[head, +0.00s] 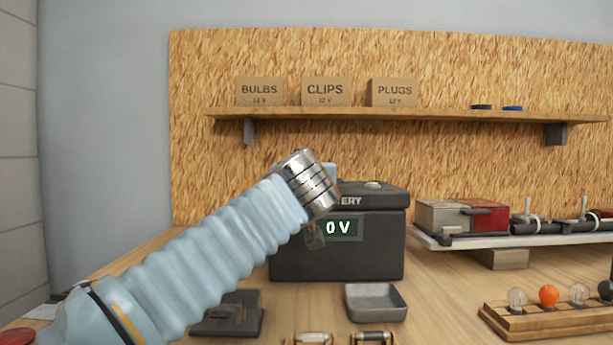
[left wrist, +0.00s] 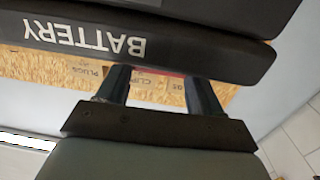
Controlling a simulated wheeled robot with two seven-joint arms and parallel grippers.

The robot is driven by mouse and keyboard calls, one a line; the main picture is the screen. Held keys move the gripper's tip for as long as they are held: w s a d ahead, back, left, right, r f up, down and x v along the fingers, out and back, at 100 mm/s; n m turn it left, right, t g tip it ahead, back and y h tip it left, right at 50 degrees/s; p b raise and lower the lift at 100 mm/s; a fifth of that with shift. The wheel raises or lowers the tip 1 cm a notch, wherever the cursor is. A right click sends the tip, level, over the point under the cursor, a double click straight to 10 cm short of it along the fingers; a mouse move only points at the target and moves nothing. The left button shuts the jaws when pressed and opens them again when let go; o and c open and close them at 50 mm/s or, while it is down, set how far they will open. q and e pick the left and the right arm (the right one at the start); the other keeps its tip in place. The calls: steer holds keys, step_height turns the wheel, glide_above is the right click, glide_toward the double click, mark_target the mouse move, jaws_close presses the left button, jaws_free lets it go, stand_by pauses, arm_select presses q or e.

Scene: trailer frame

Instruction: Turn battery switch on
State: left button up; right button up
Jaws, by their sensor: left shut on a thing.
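The black battery box (head: 340,255) stands on the workbench, and its small display (head: 338,228) reads 0 V. In the left wrist view the battery's lid (left wrist: 200,55), with its lettering upside down, lies right at my fingertips. My left gripper (left wrist: 158,80) has its two dark fingers at the lid's edge, shut on the battery switch with a gap between them. A thin red strip (left wrist: 170,73) shows between the fingers; the rest of the switch is hidden. In the head view my left arm covers the gripper and the box's upper left. My right gripper is not in view.
A grey tray (head: 376,303) and a dark holder (head: 228,314) lie in front of the battery. A raised rack (head: 470,244) with red and grey blocks stands to the right, a wooden bulb stand (head: 535,322) nearer. A shelf (head: 430,115) with cardboard boxes hangs above.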

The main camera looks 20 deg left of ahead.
arm_select(q)
steer(key=shift+a+f+m+h, duration=0.2)
steer(key=shift+a+m+h, duration=0.3)
steer(key=shift+h, duration=0.4)
steer(key=shift+r+m+t+h, duration=0.25)
steer(key=shift+m+h, duration=0.35)
steer(key=shift+h, duration=0.4)
steer(key=shift+r+m+h+p, duration=0.1)
steer(key=shift+m+h+p, duration=0.4)
steer(key=shift+h+p, duration=0.3)
steer(key=shift+m+h+p, duration=0.3)
steer(key=shift+m+h, duration=0.1)
steer(key=shift+d+f, duration=0.1)
steer(key=shift+f, duration=0.1)
steer(key=o, duration=1.1)
steer(key=shift+c, duration=0.2)
steer(key=shift+s, duration=0.1)
